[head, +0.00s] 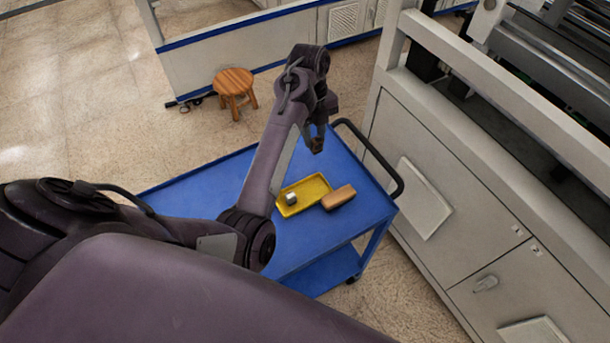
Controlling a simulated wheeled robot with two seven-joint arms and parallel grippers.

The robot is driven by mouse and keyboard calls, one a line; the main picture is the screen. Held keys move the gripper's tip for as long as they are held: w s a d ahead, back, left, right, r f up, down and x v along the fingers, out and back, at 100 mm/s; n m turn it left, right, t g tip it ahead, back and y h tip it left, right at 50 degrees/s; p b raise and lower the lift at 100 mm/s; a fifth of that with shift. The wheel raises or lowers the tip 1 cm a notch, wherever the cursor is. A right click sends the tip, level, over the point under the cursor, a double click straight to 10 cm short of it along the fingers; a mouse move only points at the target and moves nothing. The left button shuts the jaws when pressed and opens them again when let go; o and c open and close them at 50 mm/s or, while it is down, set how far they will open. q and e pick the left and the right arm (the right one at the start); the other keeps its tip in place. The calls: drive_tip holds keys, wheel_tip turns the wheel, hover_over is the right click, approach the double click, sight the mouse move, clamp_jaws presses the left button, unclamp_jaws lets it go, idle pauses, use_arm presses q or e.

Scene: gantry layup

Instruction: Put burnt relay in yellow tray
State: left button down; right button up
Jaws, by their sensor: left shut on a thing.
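The yellow tray (311,187) lies on the blue cart. A small silver-grey block (291,198) sits in it, near its left end. My left gripper (317,146) points down above the cart, behind the tray in the picture. It is shut on a small dark brownish thing, mostly hidden by the fingers. I cannot tell for certain whether this is the burnt relay. My right gripper is not in view.
A tan-brown block (339,197) lies at the tray's right side, against or close to its edge. The blue cart top (210,188) has free room to the left. A black handle (377,153) stands at its right end, close to a grey cabinet (420,150). A wooden stool (234,87) stands behind.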

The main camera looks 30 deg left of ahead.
use_arm(q)
wheel_tip(320, 180, down, 15)
drive_tip(key=shift+f+b, duration=0.2)
drive_tip(key=shift+b, duration=0.4)
drive_tip(key=shift+f, duration=2.25)
drive_tip(key=c, duration=1.2)
unclamp_jaws()
drive_tip(key=r, duration=0.4)
drive_tip(key=a+r+b, duration=0.1)
drive_tip(key=r, duration=0.3)
drive_tip(key=w+r, duration=0.1)
drive_tip(key=r, duration=0.3)
drive_tip(key=shift+a, duration=0.35)
drive_tip(key=shift+f, duration=0.1)
